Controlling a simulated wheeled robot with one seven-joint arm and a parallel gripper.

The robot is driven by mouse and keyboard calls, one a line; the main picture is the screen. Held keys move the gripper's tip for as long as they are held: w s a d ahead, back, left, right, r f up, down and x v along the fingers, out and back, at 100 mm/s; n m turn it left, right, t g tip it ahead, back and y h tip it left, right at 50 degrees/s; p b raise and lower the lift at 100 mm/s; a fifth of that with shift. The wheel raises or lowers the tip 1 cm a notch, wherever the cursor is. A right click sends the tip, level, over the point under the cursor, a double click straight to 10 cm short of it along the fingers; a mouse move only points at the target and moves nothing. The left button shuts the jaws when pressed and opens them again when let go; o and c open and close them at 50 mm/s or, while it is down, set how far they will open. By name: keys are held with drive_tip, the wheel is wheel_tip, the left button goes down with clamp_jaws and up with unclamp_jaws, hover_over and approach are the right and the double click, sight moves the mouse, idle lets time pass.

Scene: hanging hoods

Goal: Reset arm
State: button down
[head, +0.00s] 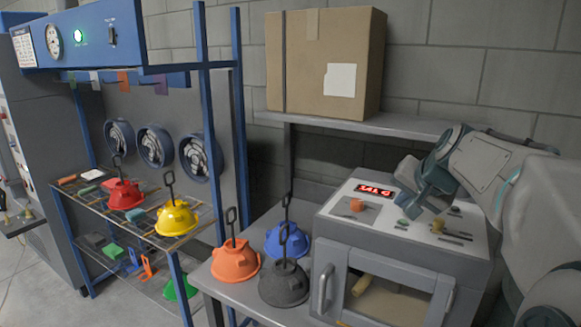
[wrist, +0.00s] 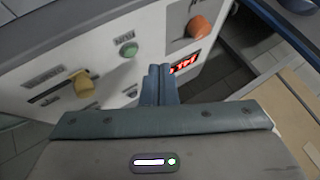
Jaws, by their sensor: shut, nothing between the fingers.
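My arm comes in from the right side of the head view. My gripper (head: 408,212) hangs over the sloped control panel of a grey oven-like machine (head: 330,235), near its green button (head: 403,223). In the wrist view my gripper's blue fingers (wrist: 159,72) are shut together and empty, beside the red lit display (wrist: 185,63). The wrist view also shows the green button (wrist: 129,49), an orange knob (wrist: 198,27) and a yellow-orange slider (wrist: 82,83). I cannot tell whether the fingertips touch the panel.
Orange (head: 236,262), blue (head: 288,242) and dark grey (head: 284,283) hoods with upright loop handles stand left of the machine. Red (head: 123,192) and yellow (head: 177,218) hoods sit on a blue-framed rack. A cardboard box (head: 325,60) stands on the shelf behind.

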drive_tip(key=s+a+f+n+g, duration=0.1)
drive_tip(key=s+a+f+n, duration=0.1)
drive_tip(key=s+a+f, duration=0.2)
drive_tip(key=s+a+f+n+g, duration=0.2)
drive_tip(key=s+a+f, duration=0.3)
drive_tip(key=s, duration=0.6)
drive_tip(key=s+a+f+n+g, duration=0.2)
drive_tip(key=s+a+f+n, duration=0.2)
drive_tip(key=s+f, duration=0.3)
drive_tip(key=shift+s+a+f+h, duration=0.2)
drive_tip(key=shift+s+h, duration=0.1)
drive_tip(key=shift+s, duration=0.25)
